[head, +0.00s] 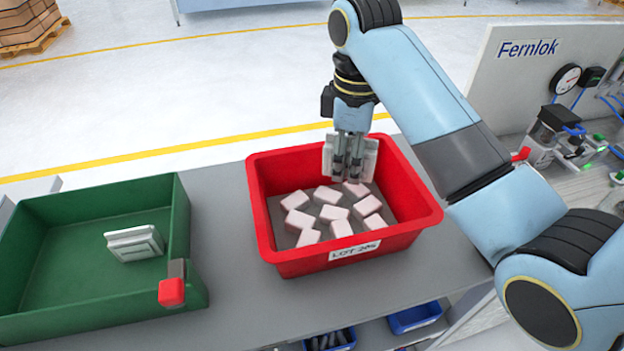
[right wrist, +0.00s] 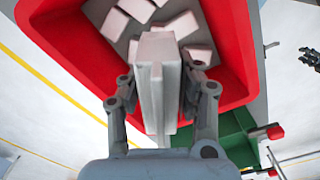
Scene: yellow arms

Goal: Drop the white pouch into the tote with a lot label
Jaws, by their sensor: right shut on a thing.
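My right gripper (head: 350,150) is shut on a white pouch (head: 369,158) and holds it upright over the far side of the red tote (head: 270,235). The right wrist view shows the pouch (right wrist: 158,75) pinched between the fingers, above the tote's inside. The red tote has a white label reading LOT and a number (head: 354,250) on its near wall. Several pale pink-white blocks (head: 331,213) lie on its floor. A dark jointed shape at the right edge of the right wrist view may be my left gripper (right wrist: 310,57); its jaws are too small to read.
A green tote (head: 90,302) stands to the left, with another white pouch-like item (head: 135,243) in it and a red-tipped fitting (head: 172,291) at its near right corner. Blue bins (head: 415,317) sit below the grey bench. A Fernlok panel (head: 525,70) stands at the right.

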